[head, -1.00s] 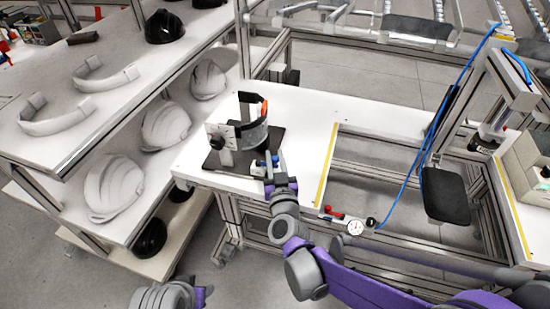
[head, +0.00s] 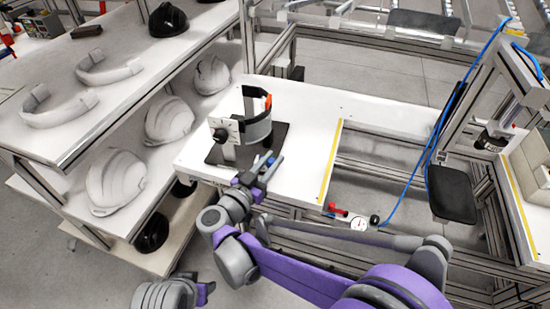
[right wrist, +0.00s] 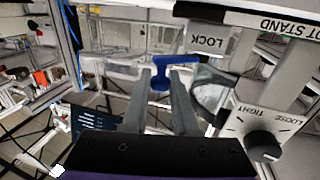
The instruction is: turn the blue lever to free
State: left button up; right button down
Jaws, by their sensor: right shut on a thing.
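The blue lever (right wrist: 160,80) shows in the right wrist view, with its stem between my right fingertips and a wider blue bar behind. My right gripper (right wrist: 164,92) is shut on it. A plate marked LOCK (right wrist: 206,43) is just beyond the lever. In the head view, my right gripper (head: 266,168) is at the front right of the fit stand (head: 280,134), which has a dark base. The stand carries a curved dark band (head: 257,128) with an orange piece. The fingers partly hide the lever there. My left gripper's fingers are not visible.
A TIGHT/LOOSE knob (right wrist: 264,146) sits close to the right of my fingers. The white bench (head: 300,170) is clear right of the stand, up to a yellow strip (head: 330,160). A shelf rack (head: 60,145) with helmet shells stands left. A gauge (head: 358,223) is at the bench front.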

jog(key=m+g+h, duration=0.1)
jog(key=m+h, duration=0.1)
jog(key=a+g+h, duration=0.1)
jog(key=shift+s+a+m+g+h, duration=0.1)
jog(key=shift+s+m+g+h, duration=0.2)
jog(key=shift+m, duration=0.1)
jog(key=shift+s+a+m+g+h+p, duration=0.1)
jog(key=shift+a+m+g+h+p, duration=0.2)
jog(key=shift+m+g+h, duration=0.6)
jog(key=shift+a+m+g+h+p, duration=0.25)
jog(key=shift+m+g+h, duration=0.4)
jog(key=shift+g, duration=0.45)
jog(key=c, duration=0.7)
grip_release()
